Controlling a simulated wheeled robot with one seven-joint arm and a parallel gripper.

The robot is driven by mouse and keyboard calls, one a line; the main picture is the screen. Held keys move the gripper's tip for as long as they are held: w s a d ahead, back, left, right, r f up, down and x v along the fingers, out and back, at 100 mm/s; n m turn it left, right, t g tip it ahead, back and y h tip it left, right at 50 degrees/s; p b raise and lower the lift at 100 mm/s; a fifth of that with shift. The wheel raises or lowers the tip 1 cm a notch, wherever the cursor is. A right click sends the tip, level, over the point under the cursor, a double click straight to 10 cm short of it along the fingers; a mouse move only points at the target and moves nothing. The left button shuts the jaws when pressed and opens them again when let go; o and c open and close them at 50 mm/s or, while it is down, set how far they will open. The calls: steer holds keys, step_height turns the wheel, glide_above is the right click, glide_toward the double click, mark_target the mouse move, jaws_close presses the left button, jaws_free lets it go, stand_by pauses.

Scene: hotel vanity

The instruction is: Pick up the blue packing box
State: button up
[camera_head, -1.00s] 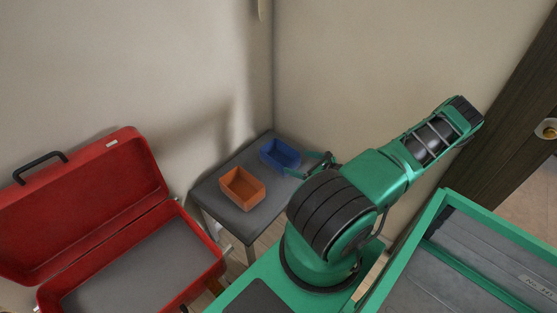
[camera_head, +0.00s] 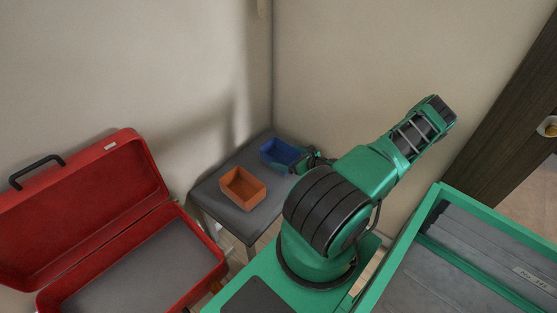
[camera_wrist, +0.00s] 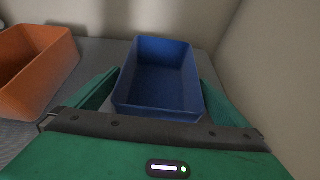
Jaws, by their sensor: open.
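The blue packing box (camera_head: 281,153) is an open-topped box on the small dark table (camera_head: 240,209), near the corner of the walls. In the wrist view the blue box (camera_wrist: 160,78) stands upright straight ahead. My gripper (camera_head: 299,162) is at the right side of the box in the head view. In the wrist view my open gripper (camera_wrist: 158,92) has one green finger on each side of the near part of the box. I cannot tell whether the fingers touch its walls.
An orange box (camera_head: 242,188) stands on the table, left of the blue one; it also shows in the wrist view (camera_wrist: 38,68). An open red case (camera_head: 150,262) is at the lower left. Walls close in behind and right of the table.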

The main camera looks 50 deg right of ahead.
mark_target(280, 161)
steer(key=shift+x, duration=2.3)
steer(key=shift+f, duration=0.15)
steer(key=c, duration=0.9)
